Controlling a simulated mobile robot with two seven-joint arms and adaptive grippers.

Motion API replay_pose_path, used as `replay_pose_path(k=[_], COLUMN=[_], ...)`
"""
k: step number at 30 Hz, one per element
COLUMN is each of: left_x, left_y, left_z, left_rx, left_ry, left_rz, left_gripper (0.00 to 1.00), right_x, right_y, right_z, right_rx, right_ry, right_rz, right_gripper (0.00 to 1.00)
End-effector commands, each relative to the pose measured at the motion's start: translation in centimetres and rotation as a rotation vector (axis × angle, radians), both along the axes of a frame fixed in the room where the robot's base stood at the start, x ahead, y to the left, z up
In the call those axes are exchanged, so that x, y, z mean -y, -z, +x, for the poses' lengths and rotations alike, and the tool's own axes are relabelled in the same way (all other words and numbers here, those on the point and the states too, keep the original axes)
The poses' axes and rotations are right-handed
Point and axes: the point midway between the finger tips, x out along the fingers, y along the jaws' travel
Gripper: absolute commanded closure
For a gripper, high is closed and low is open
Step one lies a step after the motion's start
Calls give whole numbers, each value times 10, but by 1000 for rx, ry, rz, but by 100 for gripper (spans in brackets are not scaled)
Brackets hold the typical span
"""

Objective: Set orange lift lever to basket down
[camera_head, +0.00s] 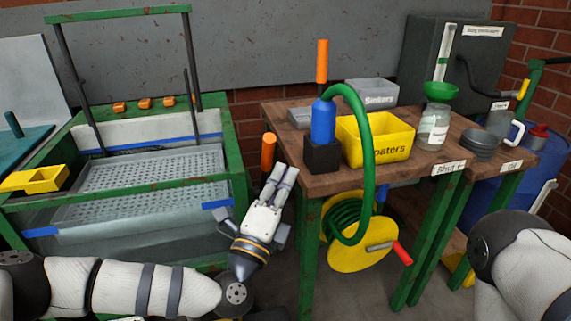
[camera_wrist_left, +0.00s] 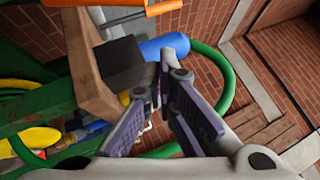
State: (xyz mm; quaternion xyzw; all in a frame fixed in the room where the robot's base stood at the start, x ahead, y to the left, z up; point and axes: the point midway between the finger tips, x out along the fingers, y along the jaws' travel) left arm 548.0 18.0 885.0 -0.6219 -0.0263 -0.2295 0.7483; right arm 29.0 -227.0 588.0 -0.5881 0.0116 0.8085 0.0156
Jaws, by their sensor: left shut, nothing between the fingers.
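The orange lift lever (camera_head: 268,152) stands upright at the right side of the green-framed wash tank (camera_head: 238,165) in the head view. My left gripper (camera_head: 284,170) is just right of and below the lever's grip, pointing up. Its fingers are shut with nothing between them. Contact with the lever cannot be judged. In the left wrist view the fingers (camera_wrist_left: 172,66) show close up, with an orange handle (camera_wrist_left: 164,7) at the top edge, apart from the fingertips. The perforated basket (camera_head: 150,180) is inside the tank. My right gripper is out of view.
A wooden bench (camera_head: 305,172) stands right of my left gripper. A green hose (camera_head: 366,140) hangs to a yellow reel (camera_head: 350,262) below.

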Motion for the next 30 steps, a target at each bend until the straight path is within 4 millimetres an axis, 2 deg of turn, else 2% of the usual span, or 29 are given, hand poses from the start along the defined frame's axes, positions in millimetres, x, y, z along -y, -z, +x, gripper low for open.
replay_pose_path(k=[6, 10, 15, 23, 26, 29, 30], left_x=[-17, -22, -25, -25, -11, 32, 54], left_y=[8, 13, 16, 15, 16, 20, 25], left_z=[-45, -63, -71, -72, -80, -116, -139], left_rx=[4, 5, 5, 6, 19, 69, 98], left_ry=[-3, -4, -5, -4, 51, 240, 347], left_rz=[-1, -1, 0, 0, 24, 117, 174], left_gripper=[100, 100, 100, 100, 100, 100, 100], right_x=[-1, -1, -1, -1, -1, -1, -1], right_y=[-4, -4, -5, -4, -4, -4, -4], right_z=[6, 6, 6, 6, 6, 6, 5], right_rx=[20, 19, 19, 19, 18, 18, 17], right_ry=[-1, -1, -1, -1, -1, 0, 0], right_rz=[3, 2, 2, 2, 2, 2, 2], right_gripper=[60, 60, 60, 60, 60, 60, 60])
